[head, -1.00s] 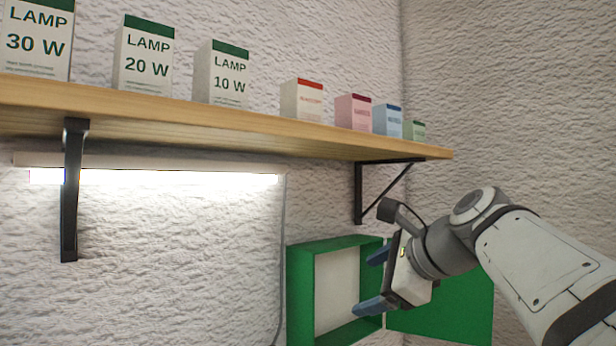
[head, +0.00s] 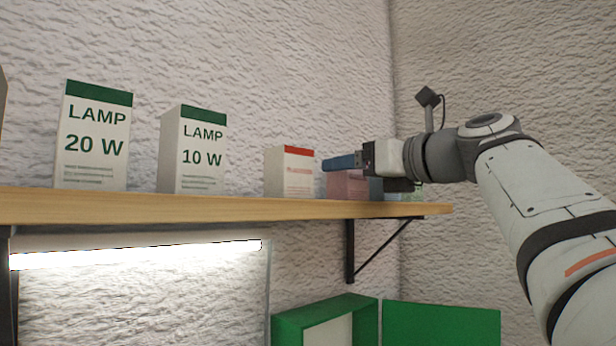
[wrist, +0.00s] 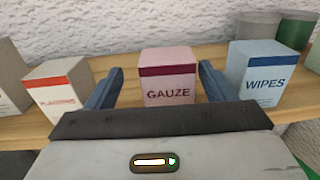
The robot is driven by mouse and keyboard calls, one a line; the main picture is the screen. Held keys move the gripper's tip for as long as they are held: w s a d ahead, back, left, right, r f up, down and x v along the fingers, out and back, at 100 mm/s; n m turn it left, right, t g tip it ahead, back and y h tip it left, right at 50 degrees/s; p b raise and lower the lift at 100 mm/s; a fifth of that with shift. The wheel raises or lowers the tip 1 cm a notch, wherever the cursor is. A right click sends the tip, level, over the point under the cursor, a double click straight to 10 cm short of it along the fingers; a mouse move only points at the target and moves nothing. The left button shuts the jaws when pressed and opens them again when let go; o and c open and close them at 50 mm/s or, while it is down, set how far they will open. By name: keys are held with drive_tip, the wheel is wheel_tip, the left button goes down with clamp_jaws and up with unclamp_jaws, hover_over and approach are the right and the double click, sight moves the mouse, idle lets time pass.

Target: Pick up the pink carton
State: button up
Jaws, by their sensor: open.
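The pink carton (wrist: 168,78), labelled GAUZE with a dark red band, stands upright on the wooden shelf in the wrist view. In the head view the pink carton (head: 345,187) is partly hidden behind my gripper. My gripper (wrist: 160,80) is open, with one blue finger to the left of the carton and one to the right. The fingertips reach about beside the carton, with a gap visible on both sides. In the head view my gripper (head: 340,162) is level with the carton's top, at the shelf's front.
A red-banded white carton (wrist: 62,90) stands left of the pink one and a blue WIPES carton (wrist: 256,72) stands right. Lamp boxes (head: 194,150) stand further left on the shelf (head: 200,207). An open green cabinet (head: 325,318) hangs below.

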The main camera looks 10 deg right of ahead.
drive_tip(key=x, duration=0.2)
drive_tip(key=p+x, duration=0.1)
drive_tip(key=x, duration=0.1)
drive_tip(key=shift+w+d+r, duration=0.1)
drive_tip(key=shift+w+d, duration=0.1)
drive_tip(key=shift+d, duration=0.2)
drive_tip(key=shift+w+a+p, duration=0.25)
drive_tip(key=shift+w+p, duration=0.05)
drive_tip(key=shift+w, duration=0.1)
drive_tip(key=c, duration=1.1)
drive_tip(key=shift+o, duration=0.2)
drive_tip(key=shift+s, duration=0.1)
